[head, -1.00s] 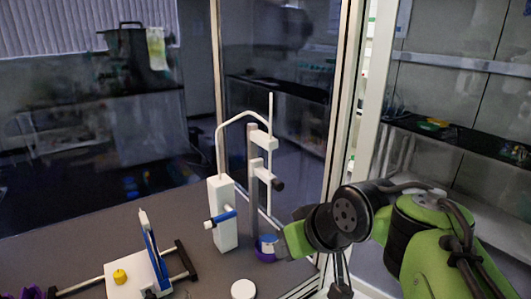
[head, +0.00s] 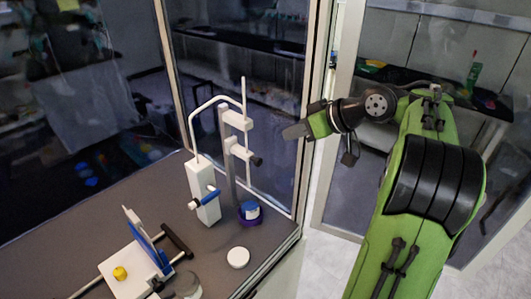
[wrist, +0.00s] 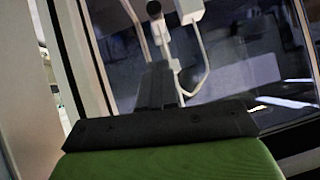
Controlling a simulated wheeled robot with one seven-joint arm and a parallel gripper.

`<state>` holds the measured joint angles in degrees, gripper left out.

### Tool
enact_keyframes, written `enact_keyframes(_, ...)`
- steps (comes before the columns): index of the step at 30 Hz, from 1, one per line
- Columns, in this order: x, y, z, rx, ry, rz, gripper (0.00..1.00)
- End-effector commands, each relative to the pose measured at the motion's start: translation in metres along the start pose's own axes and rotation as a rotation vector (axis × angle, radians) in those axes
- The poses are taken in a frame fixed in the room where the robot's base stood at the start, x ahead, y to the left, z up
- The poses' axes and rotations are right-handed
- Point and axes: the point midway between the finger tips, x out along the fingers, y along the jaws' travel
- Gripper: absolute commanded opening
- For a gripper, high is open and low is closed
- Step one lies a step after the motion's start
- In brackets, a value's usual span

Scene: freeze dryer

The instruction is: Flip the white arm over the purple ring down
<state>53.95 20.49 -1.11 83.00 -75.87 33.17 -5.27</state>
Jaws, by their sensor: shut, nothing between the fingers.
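A grey post (head: 229,165) stands on the dark bench in the head view. It carries an upper white arm (head: 238,119) and a lower white arm (head: 240,152) with a black knob (head: 257,161); both stick out sideways. A thin white rod (head: 244,95) runs upright at their outer end. Below, on the bench, a purple ring (head: 249,219) surrounds a blue and white piece (head: 251,208). My gripper (head: 285,132) is shut and empty, right of the arms and apart from them. In the wrist view my gripper (wrist: 157,75) points toward the post and knob.
A white box (head: 202,187) with a blue handle and bent tube stands left of the post. A white round cap (head: 238,257) lies in front. A white-blue device (head: 135,265) with a yellow knob (head: 120,272) is at lower left. A glass panel and frame (head: 309,120) stand close behind my gripper.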

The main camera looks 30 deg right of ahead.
Motion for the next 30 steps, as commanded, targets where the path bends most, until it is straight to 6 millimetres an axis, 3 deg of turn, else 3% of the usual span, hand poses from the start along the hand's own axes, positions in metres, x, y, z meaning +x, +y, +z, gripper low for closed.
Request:
enact_keyframes(12,0.092,-0.001,0.005,0.002,-0.003,-0.004,0.0)
enact_keyframes(19,0.112,0.0,0.028,0.002,-0.002,0.0,0.0)
enact_keyframes(30,0.114,0.0,0.03,-0.001,-0.001,0.0,0.0)
